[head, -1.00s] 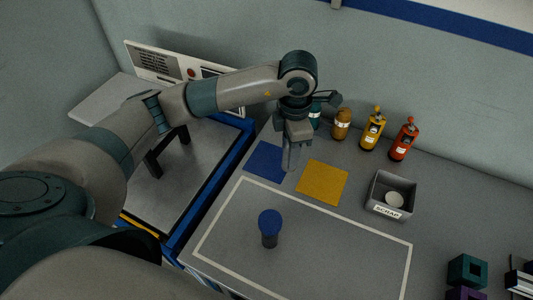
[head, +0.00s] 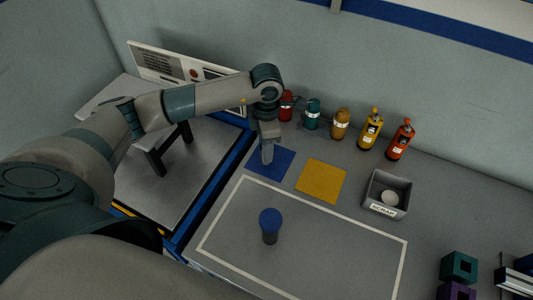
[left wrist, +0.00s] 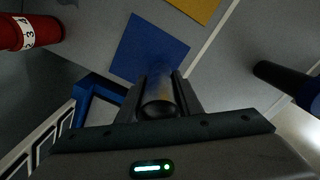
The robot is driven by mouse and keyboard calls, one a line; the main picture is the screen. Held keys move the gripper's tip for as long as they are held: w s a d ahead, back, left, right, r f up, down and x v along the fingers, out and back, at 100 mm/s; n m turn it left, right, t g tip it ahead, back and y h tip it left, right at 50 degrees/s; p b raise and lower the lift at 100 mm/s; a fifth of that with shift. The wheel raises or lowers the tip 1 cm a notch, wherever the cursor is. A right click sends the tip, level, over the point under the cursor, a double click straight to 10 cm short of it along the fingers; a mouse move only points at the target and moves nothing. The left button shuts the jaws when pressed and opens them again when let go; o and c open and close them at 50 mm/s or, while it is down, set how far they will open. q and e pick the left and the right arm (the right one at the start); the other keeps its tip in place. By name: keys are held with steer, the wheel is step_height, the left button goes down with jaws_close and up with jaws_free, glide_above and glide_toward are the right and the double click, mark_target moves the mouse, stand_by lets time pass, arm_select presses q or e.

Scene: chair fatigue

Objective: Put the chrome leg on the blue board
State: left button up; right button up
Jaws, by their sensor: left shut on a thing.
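My left gripper (head: 267,156) points down over the blue board (head: 283,163), a flat square on the bench. It is shut on the chrome leg (left wrist: 158,100), a grey metallic cylinder that shows between the fingers in the left wrist view. The blue board (left wrist: 145,42) lies beyond the leg in that view. The leg is mostly hidden by the fingers in the head view. I cannot tell whether its lower end touches the board. My right gripper is not in view.
A yellow board (head: 321,181) lies to the right of the blue one. A dark peg with a blue top (head: 270,222) stands inside the white outline. Several bottles (head: 340,124) line the wall. A scrap box (head: 387,195) stands at right.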

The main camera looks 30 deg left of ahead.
arm_select(q)
step_height(320, 180, down, 3)
steer(key=shift+r+p, duration=0.1)
steer(key=shift+p, duration=0.65)
steer(key=shift+f, duration=0.4)
steer(key=shift+f, duration=0.2)
steer(key=o, duration=1.2)
steer(key=shift+r, duration=0.1)
steer(key=shift+r, duration=0.2)
